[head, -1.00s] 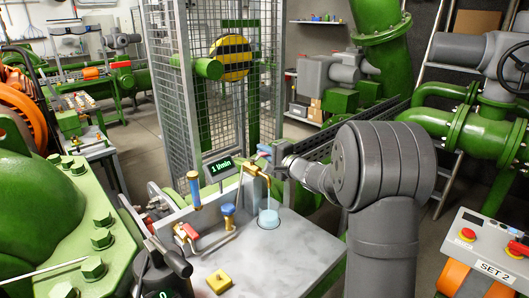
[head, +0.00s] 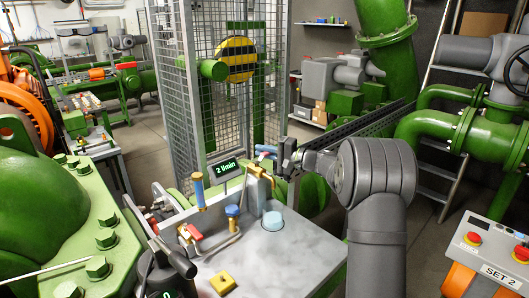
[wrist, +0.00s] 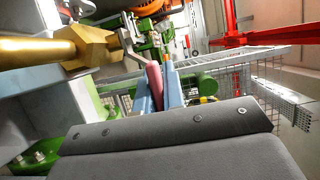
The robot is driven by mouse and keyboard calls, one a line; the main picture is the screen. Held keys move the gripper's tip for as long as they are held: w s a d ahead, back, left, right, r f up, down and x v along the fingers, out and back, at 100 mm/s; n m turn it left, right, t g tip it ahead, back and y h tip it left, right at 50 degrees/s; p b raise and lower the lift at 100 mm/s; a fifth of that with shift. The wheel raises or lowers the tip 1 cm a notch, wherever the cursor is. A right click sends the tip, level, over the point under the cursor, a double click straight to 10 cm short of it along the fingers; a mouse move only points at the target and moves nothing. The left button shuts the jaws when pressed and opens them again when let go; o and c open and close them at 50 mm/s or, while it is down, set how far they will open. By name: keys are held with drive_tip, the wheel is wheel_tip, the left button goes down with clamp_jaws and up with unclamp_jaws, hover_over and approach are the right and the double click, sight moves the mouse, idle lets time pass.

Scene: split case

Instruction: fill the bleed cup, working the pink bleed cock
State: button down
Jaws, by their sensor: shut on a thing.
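The pink bleed cock (wrist: 153,84) shows in the wrist view between the two blue fingers of my gripper (wrist: 157,90), which is shut on it. A brass fitting (wrist: 75,48) lies to the left of the fingers. In the head view my gripper (head: 268,153) is at the cock, above and behind the brass spout (head: 257,171), and the cock is mostly hidden there. The bleed cup (head: 272,221) stands on the grey bench top below the spout and shows as a pale blue round. Its level is too small to tell, and I cannot make out a stream.
A display (head: 224,168) behind the bench reads 2 l/min. A blue-handled valve (head: 199,188), a blue knob (head: 232,212), a red lever (head: 193,231) and a yellow block (head: 222,283) are left of the cup. A mesh guard (head: 215,90) stands behind. The bench's right front is bare.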

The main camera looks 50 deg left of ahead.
drive_tip(key=c, duration=1.5)
unclamp_jaws()
drive_tip(key=v, duration=1.7)
drive_tip(key=shift+w+d, duration=0.15)
drive_tip(key=shift+w, duration=0.05)
